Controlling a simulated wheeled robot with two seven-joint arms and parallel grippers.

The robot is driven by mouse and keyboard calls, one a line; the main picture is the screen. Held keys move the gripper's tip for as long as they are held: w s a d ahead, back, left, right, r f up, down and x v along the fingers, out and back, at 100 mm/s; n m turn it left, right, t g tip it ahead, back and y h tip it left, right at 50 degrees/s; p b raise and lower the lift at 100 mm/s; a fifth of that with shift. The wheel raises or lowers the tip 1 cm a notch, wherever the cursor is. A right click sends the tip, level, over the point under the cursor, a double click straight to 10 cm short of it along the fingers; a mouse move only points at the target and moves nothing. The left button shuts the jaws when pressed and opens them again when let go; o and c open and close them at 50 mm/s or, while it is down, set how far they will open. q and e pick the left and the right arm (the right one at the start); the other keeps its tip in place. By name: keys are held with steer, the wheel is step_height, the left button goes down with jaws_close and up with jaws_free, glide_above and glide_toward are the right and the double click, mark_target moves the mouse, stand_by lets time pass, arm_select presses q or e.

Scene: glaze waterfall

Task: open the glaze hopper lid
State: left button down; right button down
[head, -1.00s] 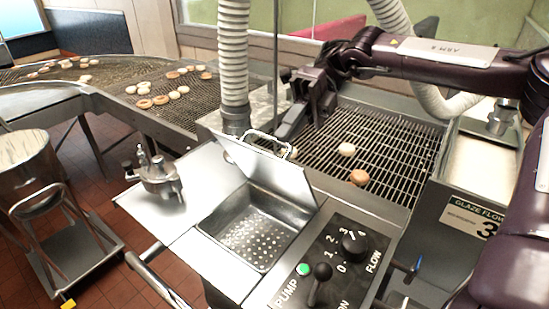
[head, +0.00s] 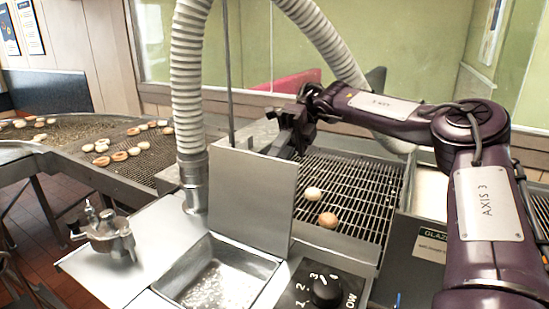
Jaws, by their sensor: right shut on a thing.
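The glaze hopper lid (head: 252,198) is a flat steel plate standing about upright at the back edge of the hopper. The hopper (head: 218,275) is an open steel basin with a perforated bottom, in front of the lid. My right gripper (head: 284,146) is at the lid's upper right edge, reaching behind it. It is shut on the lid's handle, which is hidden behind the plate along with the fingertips. My left gripper is not in view.
A ribbed hose (head: 188,95) rises just left of the lid. A metal fitting (head: 108,232) stands on the left deck. Two doughnuts (head: 327,220) lie on the wire conveyor (head: 355,195) behind. A flow knob (head: 325,291) is at the front right.

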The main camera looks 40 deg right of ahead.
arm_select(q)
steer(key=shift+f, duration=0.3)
arm_select(e)
step_height(320, 180, down, 3)
steer(key=shift+s+r, duration=0.1)
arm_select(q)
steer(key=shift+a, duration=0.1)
arm_select(e)
steer(key=c, duration=1.3)
jaws_free()
steer(key=shift+a, duration=0.1)
steer(key=shift+c, duration=0.2)
steer(key=shift+o, duration=0.8)
steer(key=shift+a, duration=0.15)
steer(key=shift+a+r, duration=0.1)
steer(key=c, duration=0.3)
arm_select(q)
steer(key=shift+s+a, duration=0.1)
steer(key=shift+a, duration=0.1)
arm_select(e)
steer(key=shift+s+a+r, duration=0.1)
steer(key=shift+r, duration=0.1)
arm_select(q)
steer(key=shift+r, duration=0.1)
arm_select(e)
steer(key=shift+r, duration=0.15)
